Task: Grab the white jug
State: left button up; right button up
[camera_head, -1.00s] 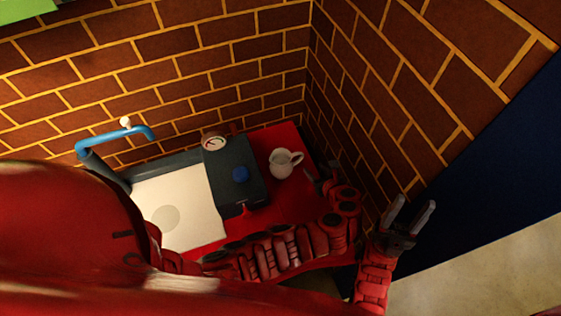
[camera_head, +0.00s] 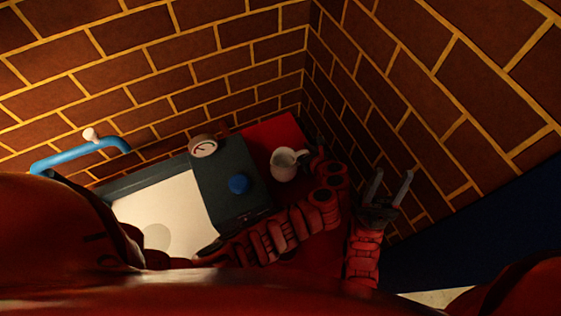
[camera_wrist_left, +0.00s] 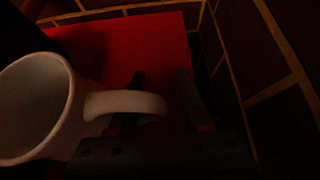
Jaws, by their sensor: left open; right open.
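The white jug (camera_head: 284,166) stands upright on the red tabletop, right of the dark machine, with its handle to the right. My left gripper (camera_head: 318,150) is beside the handle in the head view, small and dark there. In the left wrist view the jug (camera_wrist_left: 38,110) fills the left side, and its handle (camera_wrist_left: 130,103) reaches across the near finger. The open left gripper (camera_wrist_left: 163,92) has the handle's outer end between its two fingers; contact cannot be told. My right gripper (camera_head: 388,188) is open and empty, pointing up, right of the left arm.
The dark machine (camera_head: 228,180) with a blue knob (camera_head: 239,184), a gauge (camera_head: 203,146) and a pale panel (camera_head: 165,215) stands left of the jug. A blue pipe (camera_head: 80,152) is further left. Brick walls (camera_head: 230,70) meet in a corner close behind the red tabletop (camera_head: 272,132).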

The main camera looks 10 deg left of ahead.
pick_arm(q)
jog(key=shift+s+d+r, duration=0.35)
jog(key=shift+s, duration=0.05)
jog(key=shift+c, duration=2)
jog(key=shift+w+a+f, duration=0.1)
grip_shut()
jog(key=shift+f, duration=0.15)
